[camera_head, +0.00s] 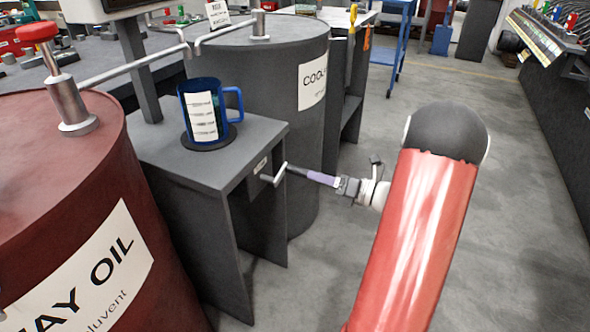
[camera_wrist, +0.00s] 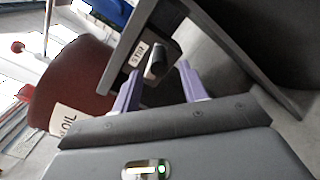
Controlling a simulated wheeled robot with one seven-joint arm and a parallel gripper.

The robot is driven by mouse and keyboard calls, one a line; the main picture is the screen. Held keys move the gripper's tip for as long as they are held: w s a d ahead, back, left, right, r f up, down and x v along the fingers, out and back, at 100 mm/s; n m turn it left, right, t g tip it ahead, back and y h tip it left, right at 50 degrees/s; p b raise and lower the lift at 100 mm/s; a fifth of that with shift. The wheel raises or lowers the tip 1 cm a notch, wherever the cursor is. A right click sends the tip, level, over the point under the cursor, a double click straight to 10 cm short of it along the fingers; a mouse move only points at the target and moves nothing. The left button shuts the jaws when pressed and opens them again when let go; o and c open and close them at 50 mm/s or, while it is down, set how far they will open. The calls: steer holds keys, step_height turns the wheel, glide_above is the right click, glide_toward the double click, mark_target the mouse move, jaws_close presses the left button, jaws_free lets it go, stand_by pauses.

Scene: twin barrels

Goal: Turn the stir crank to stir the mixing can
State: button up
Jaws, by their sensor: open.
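The blue mixing can (camera_head: 188,95) with a white graduated label stands upright on a dark round pad on the grey stand (camera_head: 165,150). The stir crank (camera_head: 275,178) sticks out from the stand's right side, with a bright metal arm and a dark handle pointing toward my gripper. In the wrist view the crank handle (camera_wrist: 158,62) shows end-on beside the STIR label (camera_wrist: 137,54). My gripper (camera_head: 312,176) is open, its purple fingers level with the handle. In the wrist view the fingertips (camera_wrist: 160,76) lie either side of the handle; I cannot tell whether they touch it.
A red oil barrel (camera_head: 60,200) stands left of the stand and a grey coolant barrel (camera_head: 250,70) behind it, with metal taps and pipes above. A blue cart (camera_head: 390,45) is at the back. The floor (camera_head: 500,200) right of my arm is clear up to a dark bench.

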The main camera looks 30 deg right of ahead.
mark_target(286, 167)
steer(key=x, duration=0.6)
steer(key=shift+c, duration=0.4)
jaws_close()
steer(key=shift+a+r+n, duration=0.1)
steer(key=shift+r+n, duration=0.05)
steer(key=shift+n, duration=0.25)
